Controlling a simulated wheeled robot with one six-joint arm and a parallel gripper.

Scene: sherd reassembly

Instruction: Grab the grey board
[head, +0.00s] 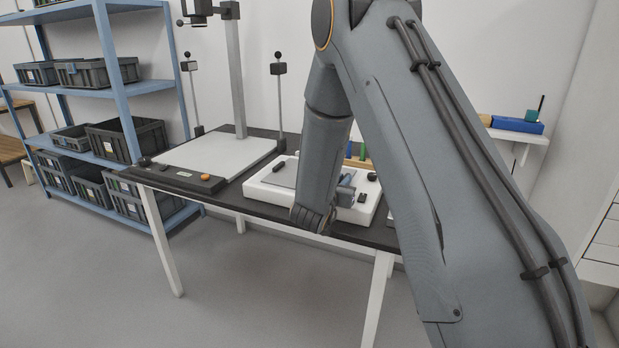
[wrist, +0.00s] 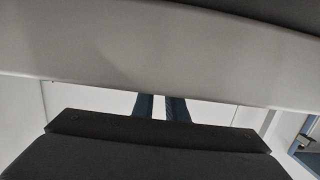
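A flat grey piece (head: 285,174), probably the grey board, lies on the white tray on the table in the head view. My arm hides part of the tray, so I cannot see its full outline. My gripper (head: 346,188) is at the tray, mostly hidden behind my forearm. In the wrist view its two blue-grey fingers (wrist: 160,106) stand slightly apart with pale background between them. A wide light grey band (wrist: 120,60) crosses close to the camera and hides the fingertips. I cannot tell whether this band is the board or the tray.
Shelves with dark crates (head: 128,138) stand at the left. The floor in front is clear.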

